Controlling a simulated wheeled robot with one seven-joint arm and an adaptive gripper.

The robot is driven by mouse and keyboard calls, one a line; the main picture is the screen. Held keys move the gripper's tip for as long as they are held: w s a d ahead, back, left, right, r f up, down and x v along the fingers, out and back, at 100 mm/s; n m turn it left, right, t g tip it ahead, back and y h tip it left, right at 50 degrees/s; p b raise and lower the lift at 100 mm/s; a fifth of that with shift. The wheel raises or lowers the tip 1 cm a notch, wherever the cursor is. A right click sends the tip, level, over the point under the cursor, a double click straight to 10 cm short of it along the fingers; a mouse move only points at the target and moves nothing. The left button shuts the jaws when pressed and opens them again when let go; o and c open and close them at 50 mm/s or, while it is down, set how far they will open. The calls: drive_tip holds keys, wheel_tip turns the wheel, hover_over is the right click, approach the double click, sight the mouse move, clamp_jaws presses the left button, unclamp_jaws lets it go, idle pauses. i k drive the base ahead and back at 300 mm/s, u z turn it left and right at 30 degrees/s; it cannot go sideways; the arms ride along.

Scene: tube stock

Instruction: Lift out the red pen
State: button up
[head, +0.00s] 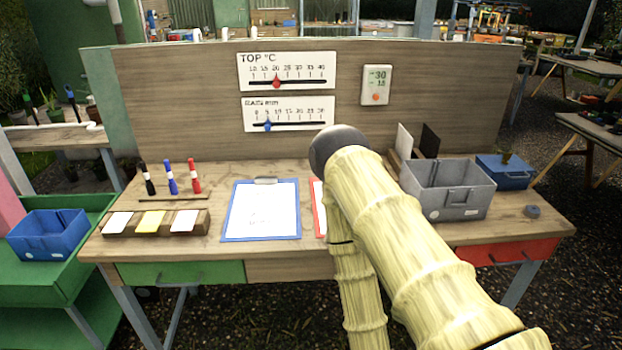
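The red pen (194,177) stands upright at the right end of a row of three pens, toward the left of the table in the head view. Its lower end meets a thin wooden strip (150,197). The blue pen (171,178) stands to its left, and the black pen (147,179) is leftmost, leaning slightly. Nothing touches the red pen. My arm, in a pale ringed sleeve, crosses the middle and right of the view. My gripper does not show, so its state and distance to the pen are hidden.
A wooden block with cards (195,222) lies in front of the pens. A blue clipboard (233,232) lies to their right; a red-edged one (319,210) is partly hidden by my arm. A grey bin (452,204) stands at right. The upright back panel (190,120) rises behind.

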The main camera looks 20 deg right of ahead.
sight(192, 163)
drive_tip(key=u, duration=1.6)
drive_tip(key=i, duration=1.55)
drive_tip(key=z, duration=2.1)
